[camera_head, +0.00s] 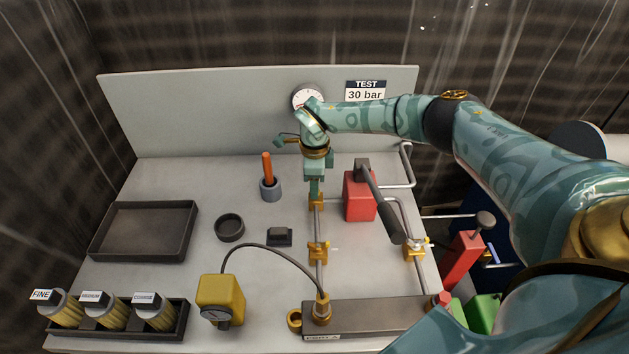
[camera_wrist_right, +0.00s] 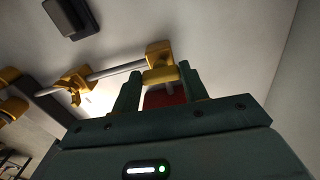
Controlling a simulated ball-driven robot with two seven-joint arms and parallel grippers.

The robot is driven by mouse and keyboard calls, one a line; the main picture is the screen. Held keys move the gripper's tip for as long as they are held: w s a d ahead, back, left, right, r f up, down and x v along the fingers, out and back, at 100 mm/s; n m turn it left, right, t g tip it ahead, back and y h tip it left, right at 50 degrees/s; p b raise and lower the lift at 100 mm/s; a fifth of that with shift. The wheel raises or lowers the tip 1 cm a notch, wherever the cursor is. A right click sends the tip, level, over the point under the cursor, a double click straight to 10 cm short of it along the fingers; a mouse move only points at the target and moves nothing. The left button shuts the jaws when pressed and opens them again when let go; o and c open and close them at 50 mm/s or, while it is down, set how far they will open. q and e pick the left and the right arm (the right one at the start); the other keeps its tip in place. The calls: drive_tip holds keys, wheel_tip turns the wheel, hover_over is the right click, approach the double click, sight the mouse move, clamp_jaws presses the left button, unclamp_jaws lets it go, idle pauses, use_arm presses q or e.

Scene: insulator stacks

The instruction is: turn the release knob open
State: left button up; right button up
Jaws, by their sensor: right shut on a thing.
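My right gripper (camera_head: 315,192) points down at a yellow fitting (camera_head: 318,203) at the far end of a thin pipe. My left gripper is not in view.
A red block (camera_head: 358,205) with a dark lever (camera_head: 380,202) stands close to the right of my gripper. A gauge (camera_head: 307,97) is on the back panel. An orange-handled tool stands in a grey cup (camera_head: 270,191). An empty tray (camera_head: 100,231) lies left.

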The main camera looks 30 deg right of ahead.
drive_tip(key=shift+r, duration=0.1)
drive_tip(key=o, duration=1)
wheel_tip(320, 180, up, 16)
drive_tip(key=p, duration=0.3)
drive_tip(key=shift+r, duration=0.1)
drive_tip(key=shift+p, duration=0.3)
